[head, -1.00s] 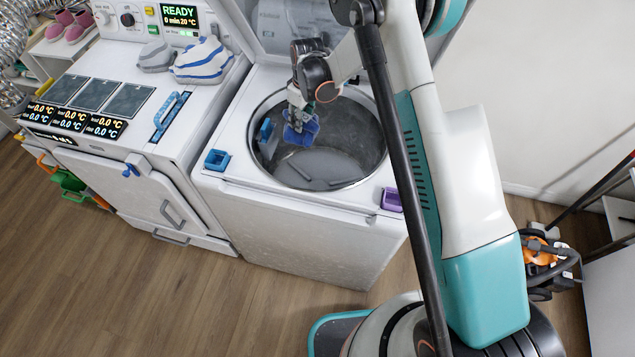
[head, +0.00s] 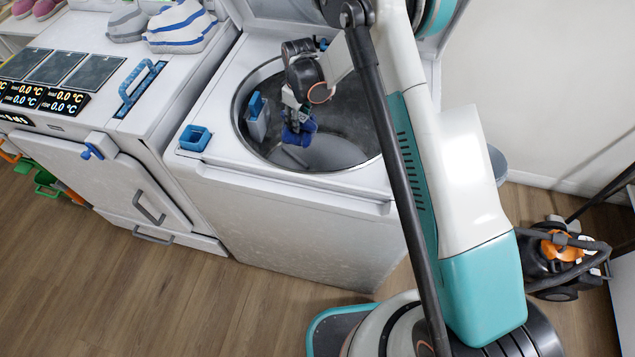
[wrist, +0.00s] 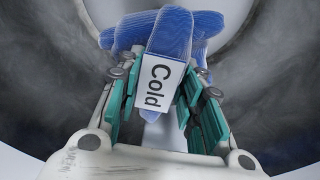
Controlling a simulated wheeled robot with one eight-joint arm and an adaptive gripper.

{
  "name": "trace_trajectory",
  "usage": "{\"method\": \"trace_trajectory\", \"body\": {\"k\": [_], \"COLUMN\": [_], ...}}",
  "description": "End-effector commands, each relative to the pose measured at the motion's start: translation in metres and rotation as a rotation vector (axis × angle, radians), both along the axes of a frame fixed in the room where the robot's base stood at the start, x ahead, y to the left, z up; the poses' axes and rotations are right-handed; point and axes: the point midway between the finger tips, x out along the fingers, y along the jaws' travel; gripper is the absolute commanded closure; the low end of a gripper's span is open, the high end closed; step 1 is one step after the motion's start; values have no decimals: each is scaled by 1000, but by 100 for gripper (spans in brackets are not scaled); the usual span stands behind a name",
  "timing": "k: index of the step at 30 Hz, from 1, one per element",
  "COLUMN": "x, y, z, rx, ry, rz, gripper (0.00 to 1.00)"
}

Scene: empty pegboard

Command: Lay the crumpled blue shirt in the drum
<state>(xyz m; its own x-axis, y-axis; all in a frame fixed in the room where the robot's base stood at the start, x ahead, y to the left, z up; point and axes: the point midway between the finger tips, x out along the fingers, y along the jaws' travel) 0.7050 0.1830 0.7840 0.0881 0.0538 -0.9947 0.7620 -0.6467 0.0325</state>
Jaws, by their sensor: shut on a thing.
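The crumpled blue shirt (head: 297,133) hangs from my gripper (head: 293,116), inside the mouth of the washer drum (head: 345,120). In the wrist view the blue shirt (wrist: 186,34) is bunched beyond the green-padded fingers of my gripper (wrist: 160,108), which are shut on it. A white "Cold" tag (wrist: 159,82) shows between the fingers. The grey drum wall (wrist: 268,75) curves around the shirt. I cannot tell whether the shirt touches the drum bottom.
A blue-and-grey dispenser (head: 257,113) sits at the drum's left inner side. A small blue cup (head: 195,138) stands on the washer top. A second white machine (head: 95,120) stands at left, with striped cloth (head: 180,27) on it. An orange-and-black machine (head: 562,255) is on the floor at right.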

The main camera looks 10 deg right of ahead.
Motion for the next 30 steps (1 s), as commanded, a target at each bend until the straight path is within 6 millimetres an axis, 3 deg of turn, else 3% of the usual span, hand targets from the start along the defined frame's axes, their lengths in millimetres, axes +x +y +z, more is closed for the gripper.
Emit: {"method": "trace_trajectory", "body": {"k": [5,21,30], "x": [0,0,0], "y": [0,0,0], "z": [-18,-143,-166], "rx": [-1,-1,-1], "ry": [0,0,0], "rz": [0,0,0], "gripper": [95,95,95]}}
